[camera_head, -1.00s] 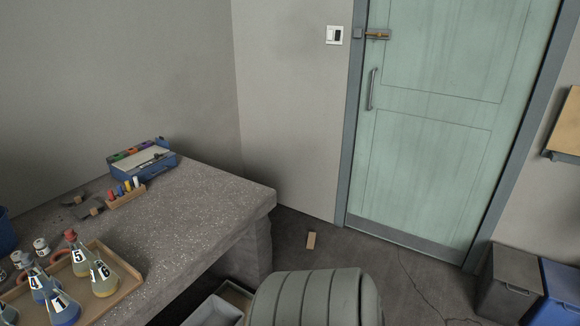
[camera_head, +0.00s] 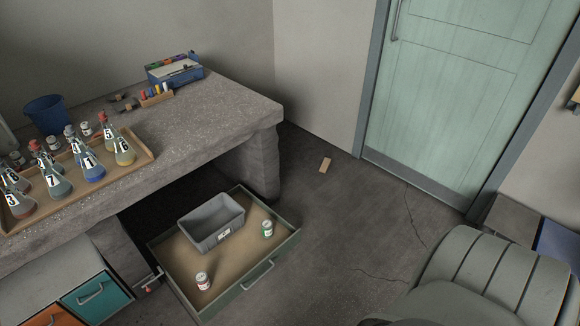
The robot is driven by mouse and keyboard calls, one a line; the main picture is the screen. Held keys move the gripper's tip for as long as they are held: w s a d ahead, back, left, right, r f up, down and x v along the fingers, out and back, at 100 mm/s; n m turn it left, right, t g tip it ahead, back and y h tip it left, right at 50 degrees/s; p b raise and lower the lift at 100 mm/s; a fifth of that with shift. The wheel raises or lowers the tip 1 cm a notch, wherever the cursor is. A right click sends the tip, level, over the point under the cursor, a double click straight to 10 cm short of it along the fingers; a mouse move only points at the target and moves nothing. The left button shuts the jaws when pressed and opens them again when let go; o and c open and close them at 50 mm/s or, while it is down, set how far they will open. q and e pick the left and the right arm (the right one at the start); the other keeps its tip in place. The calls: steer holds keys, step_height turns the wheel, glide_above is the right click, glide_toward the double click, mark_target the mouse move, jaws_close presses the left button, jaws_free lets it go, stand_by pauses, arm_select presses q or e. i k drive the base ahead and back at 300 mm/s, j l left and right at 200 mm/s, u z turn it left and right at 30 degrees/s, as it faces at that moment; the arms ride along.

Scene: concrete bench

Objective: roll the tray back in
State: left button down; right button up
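The tray (camera_head: 172,250) is a shallow pull-out with a tan bottom and a green front. It stands out from under the concrete bench, low over the floor. Its front (camera_head: 250,285) carries a metal handle (camera_head: 258,276). Inside it are a grey bin (camera_head: 211,222) towards the back, a green-labelled jar (camera_head: 267,229) at the right and a red-labelled jar (camera_head: 203,281) near the front left. Both jars stand upright. The tray's far end lies in shadow beneath the bench. Neither of my grippers is in view.
The bench (camera_head: 215,112) carries a wooden tray (camera_head: 143,150) of numbered flasks and a blue bucket (camera_head: 47,114). Orange and teal drawers (camera_head: 94,294) stand left of the tray. A ribbed grey-green form (camera_head: 490,275), possibly a chair, fills the lower right. A small block (camera_head: 325,165) lies on open floor.

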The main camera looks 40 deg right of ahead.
mark_target(239, 262)
steer(key=z, duration=0.9)
